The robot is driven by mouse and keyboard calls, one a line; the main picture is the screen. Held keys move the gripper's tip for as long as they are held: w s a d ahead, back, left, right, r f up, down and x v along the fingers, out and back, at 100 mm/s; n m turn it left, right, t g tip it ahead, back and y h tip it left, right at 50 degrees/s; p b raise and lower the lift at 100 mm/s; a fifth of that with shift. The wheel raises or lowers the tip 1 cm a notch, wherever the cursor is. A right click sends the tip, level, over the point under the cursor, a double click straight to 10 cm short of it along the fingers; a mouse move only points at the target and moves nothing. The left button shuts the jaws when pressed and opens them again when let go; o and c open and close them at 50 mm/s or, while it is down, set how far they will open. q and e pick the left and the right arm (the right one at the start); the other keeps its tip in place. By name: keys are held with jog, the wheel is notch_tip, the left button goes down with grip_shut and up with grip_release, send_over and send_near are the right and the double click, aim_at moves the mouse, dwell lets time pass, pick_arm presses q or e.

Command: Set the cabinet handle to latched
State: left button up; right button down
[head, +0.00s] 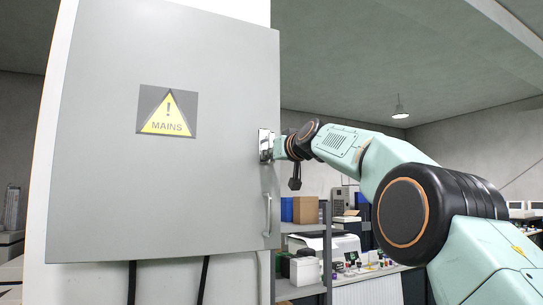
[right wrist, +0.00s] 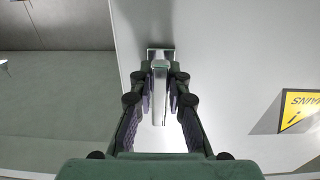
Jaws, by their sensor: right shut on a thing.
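The grey cabinet (head: 170,215) fills the left of the head view, its door carrying a yellow MAINS warning sign (head: 167,112). A shiny metal cabinet handle (head: 265,140) sits on a small plate near the door's right edge. My right gripper (head: 273,148) reaches it from the right. In the right wrist view the handle (right wrist: 159,110) is a bar running between the two fingers of my right gripper (right wrist: 160,78), which is shut on it. In the head view the gripper partly hides the handle, so its exact angle is hard to tell. My left gripper is not in view.
A fixed grab bar (head: 267,214) is on the door below the handle. Shelving with a brown box (head: 306,210) and blue bins stands behind, right of the cabinet. A cluttered bench (head: 367,271) is beyond. Two black cables hang below the cabinet.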

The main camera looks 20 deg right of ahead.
jog(key=shift+s+r, duration=0.15)
jog(key=shift+r, duration=0.25)
jog(key=c, duration=1.7)
grip_release()
jog(key=o, duration=0.4)
jog(key=shift+f, duration=0.3)
jog(key=shift+s, duration=0.1)
jog(key=s, duration=1.1)
jog(key=shift+s+d, duration=0.25)
jog(key=shift+s, duration=0.05)
jog(key=shift+w, duration=0.1)
